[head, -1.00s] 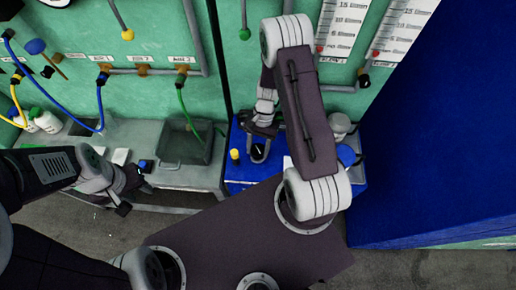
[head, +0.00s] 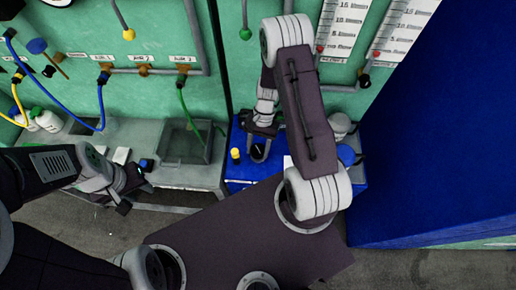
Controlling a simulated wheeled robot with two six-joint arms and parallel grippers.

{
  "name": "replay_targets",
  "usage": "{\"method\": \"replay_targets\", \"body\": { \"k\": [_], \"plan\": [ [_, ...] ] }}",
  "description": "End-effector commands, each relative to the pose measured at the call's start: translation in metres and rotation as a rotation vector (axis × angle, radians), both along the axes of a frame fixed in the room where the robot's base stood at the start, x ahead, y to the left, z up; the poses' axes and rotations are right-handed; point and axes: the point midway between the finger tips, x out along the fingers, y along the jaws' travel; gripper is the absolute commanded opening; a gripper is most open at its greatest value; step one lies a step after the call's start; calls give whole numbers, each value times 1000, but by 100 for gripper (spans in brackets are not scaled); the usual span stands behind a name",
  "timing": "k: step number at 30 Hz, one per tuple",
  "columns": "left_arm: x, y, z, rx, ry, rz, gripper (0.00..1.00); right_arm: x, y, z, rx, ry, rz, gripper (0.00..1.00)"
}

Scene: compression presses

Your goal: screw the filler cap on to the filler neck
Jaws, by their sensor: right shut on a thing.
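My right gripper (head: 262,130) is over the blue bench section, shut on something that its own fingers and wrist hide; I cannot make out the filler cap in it. Just below its fingers is a dark round opening with a grey rim (head: 258,151), which looks like the filler neck. Whether a cap touches it cannot be seen. My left gripper (head: 134,196) hangs in front of the grey bench at left, fingers apart and empty.
A small yellow-topped item (head: 235,154) stands just left of the opening. A grey jar (head: 340,124) and a blue round lid (head: 346,154) are right, partly behind my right arm.

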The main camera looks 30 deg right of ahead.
Motion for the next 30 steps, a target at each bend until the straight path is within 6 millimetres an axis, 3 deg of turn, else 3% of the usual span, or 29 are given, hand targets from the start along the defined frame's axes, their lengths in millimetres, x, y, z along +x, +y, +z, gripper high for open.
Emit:
{"method": "replay_targets", "body": {
  "k": [23, 24, 26, 30],
  "plan": [
    [0, 0, -8, 0, 0, 0, 36, 0, 0, -12, 0, 0, 0, 2],
    [0, 0, -6, 0, 0, 0, 36, 0, 0, -10, 0, 0, 0, 59],
    [0, 0, -6, 0, 0, 0, 36, 0, 0, -10, 0, 0, 0, 73],
    [0, 0, -6, 0, 0, 0, 36, 0, 0, -10, 0, 0, 0, 73]
  ]
}}
